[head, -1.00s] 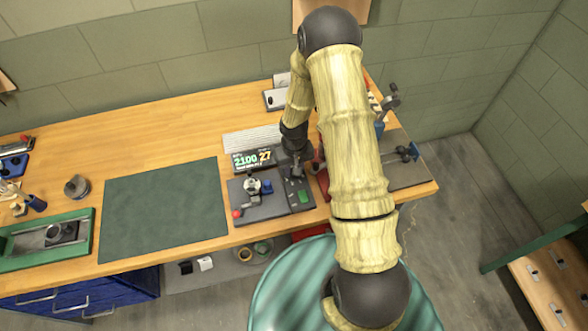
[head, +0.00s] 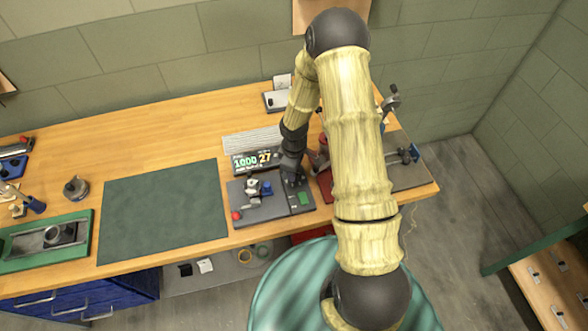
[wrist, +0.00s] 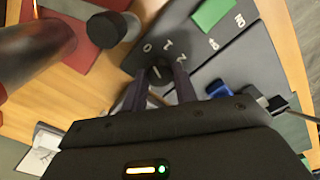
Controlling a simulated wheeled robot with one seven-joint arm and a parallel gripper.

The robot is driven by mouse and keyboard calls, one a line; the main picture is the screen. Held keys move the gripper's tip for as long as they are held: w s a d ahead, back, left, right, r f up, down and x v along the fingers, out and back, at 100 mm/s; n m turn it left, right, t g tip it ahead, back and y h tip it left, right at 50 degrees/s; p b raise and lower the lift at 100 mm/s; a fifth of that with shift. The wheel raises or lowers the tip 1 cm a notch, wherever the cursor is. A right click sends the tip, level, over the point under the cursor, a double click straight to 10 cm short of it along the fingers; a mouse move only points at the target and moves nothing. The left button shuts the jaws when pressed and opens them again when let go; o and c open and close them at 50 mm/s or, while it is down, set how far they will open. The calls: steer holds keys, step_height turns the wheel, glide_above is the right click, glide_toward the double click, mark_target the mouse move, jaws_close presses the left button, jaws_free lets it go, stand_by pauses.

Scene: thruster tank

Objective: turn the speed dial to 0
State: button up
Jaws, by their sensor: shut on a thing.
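The speed dial (wrist: 157,74) sits between my gripper's fingers in the wrist view, on a dark panel with white numerals 0, 1 and 2 around it. My gripper (wrist: 160,84) is shut on the dial, one finger on each side; it also shows over the panel's right part in the head view (head: 293,180), hiding the dial there. Where the dial's mark points is hard to read. The display (head: 256,161) behind the panel shows 1000 in green and 27 in yellow.
The grey control base (head: 262,211) carries a clamp, a red knob (head: 236,215) and a green button (head: 304,198). A red-based device (head: 323,181) stands close to the right of my gripper. The dark green mat (head: 162,212) to the left is clear.

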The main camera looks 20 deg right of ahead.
steer(key=shift+r+n, duration=0.1)
steer(key=shift+n, duration=0.5)
steer(key=o, duration=1)
steer(key=shift+c, duration=0.2)
step_height(320, 180, up, 17)
steer(key=b, duration=0.1)
steer(key=shift+r, duration=0.15)
steer(key=shift+w, duration=0.1)
steer(key=shift+s, duration=0.2)
